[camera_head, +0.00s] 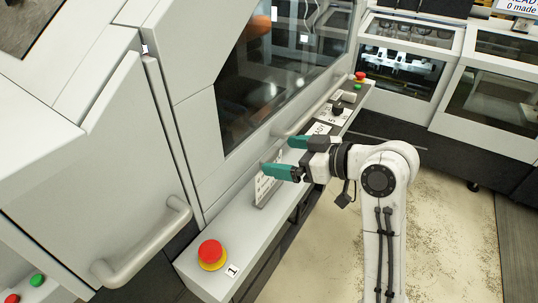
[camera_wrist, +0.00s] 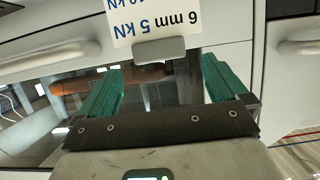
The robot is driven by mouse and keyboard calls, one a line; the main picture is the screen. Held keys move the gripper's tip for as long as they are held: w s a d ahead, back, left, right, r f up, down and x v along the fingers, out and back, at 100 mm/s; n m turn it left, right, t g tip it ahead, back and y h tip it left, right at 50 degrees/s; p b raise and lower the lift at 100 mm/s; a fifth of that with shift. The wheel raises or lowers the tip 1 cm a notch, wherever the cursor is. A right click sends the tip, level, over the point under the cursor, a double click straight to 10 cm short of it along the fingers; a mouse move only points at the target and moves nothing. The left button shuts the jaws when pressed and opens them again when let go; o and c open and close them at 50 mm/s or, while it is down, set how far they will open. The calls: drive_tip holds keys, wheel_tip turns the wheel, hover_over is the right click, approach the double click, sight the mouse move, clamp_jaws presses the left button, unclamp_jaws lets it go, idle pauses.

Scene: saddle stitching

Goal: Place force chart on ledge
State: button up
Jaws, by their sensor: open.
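The force chart (camera_head: 264,187) is a white card with dark print. It stands upright or slightly tilted on the long pale ledge (camera_head: 222,240) in front of the machine. In the wrist view the chart (camera_wrist: 180,18) shows upside down at the top, with "6 mm 5 kN" readable and a grey tab (camera_wrist: 160,49) at its edge. My gripper (camera_head: 270,156) has teal fingers and is open over the ledge, close to the chart. In the wrist view the open fingers (camera_wrist: 162,85) are spread wide with nothing clasped between them. Part of the chart is hidden behind a finger.
A red emergency button (camera_head: 210,252) sits at the ledge's near end, beside a "1" label (camera_head: 232,270). A black dial (camera_head: 338,109) and another red button (camera_head: 360,76) are farther along. A door handle (camera_head: 145,245) juts out at left. Floor is clear at right.

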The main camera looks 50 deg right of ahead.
drive_tip(key=shift+p+v, duration=2.3)
drive_tip(key=shift+v, duration=0.25)
drive_tip(key=s+a+f+m+g, duration=0.1)
drive_tip(key=s+a+f+g, duration=0.25)
drive_tip(key=f, duration=0.45)
drive_tip(key=s+a+f+m+g, duration=0.15)
drive_tip(key=a+f+g, duration=0.25)
drive_tip(key=f, duration=0.4)
drive_tip(key=s+a+f+g+h, duration=0.2)
drive_tip(key=s+f+g, duration=0.3)
drive_tip(key=s+f, duration=0.3)
drive_tip(key=s+h, duration=0.1)
drive_tip(key=s, duration=0.2)
drive_tip(key=shift+a+f, duration=0.25)
drive_tip(key=shift+a, duration=0.1)
drive_tip(key=shift+s+m, duration=0.1)
drive_tip(key=shift+m, duration=0.15)
